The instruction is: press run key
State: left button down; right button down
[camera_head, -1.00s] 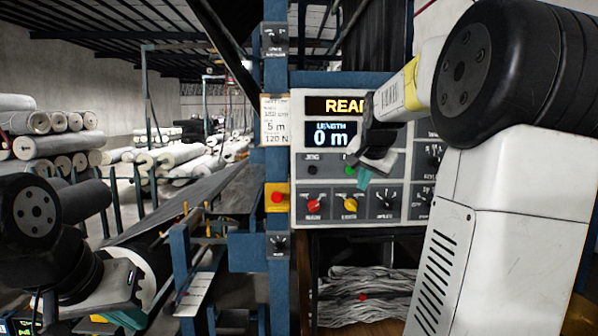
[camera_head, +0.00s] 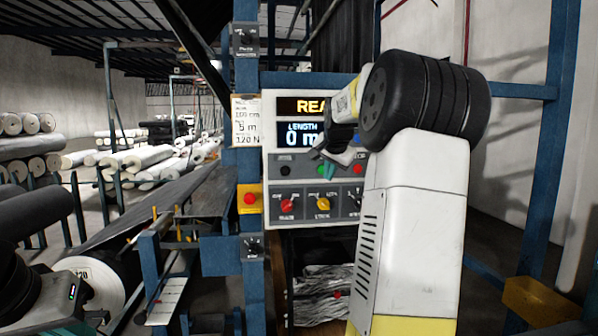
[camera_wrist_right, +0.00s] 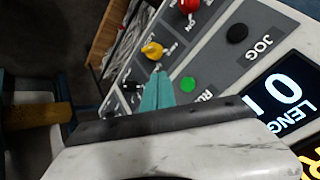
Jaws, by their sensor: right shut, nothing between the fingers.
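The control panel (camera_head: 275,190) is upright ahead of me, with a lit display (camera_head: 298,134) reading "LENGTH 0 m". The green run key (camera_head: 321,171) sits below the display; in the right wrist view it (camera_wrist_right: 188,84) is by a partly hidden label beginning "RU". My right gripper (camera_head: 330,170) is shut and empty in front of the panel. Its teal fingertips (camera_wrist_right: 158,82) appear just beside the green key; I cannot tell whether they touch the panel.
A black jog button (camera_wrist_right: 236,33), red knob (camera_head: 287,205) and yellow knob (camera_head: 323,204) are near the key. A red button on a yellow box (camera_head: 250,199) is on the blue post. Grey rolls (camera_head: 30,145) lie stacked at left.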

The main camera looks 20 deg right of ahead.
jog(key=shift+w+d, duration=0.25)
jog(key=shift+w, duration=0.65)
jog(key=shift+w+d, duration=0.2)
jog(key=shift+w, duration=0.75)
jog(key=shift+w+d, duration=0.25)
jog(key=shift+w, duration=0.65)
jog(key=shift+w, duration=0.15)
jog(key=shift+w+d, duration=0.1)
jog(key=shift+w, duration=0.15)
jog(key=shift+w, duration=0.4)
dwell(0.5)
jog(key=shift+s, duration=0.8)
jog(key=shift+s+a, duration=0.25)
jog(key=shift+s, duration=0.55)
jog(key=shift+s+a, duration=0.2)
jog(key=shift+s, duration=0.65)
jog(key=shift+s+a, duration=0.25)
jog(key=shift+s, duration=0.55)
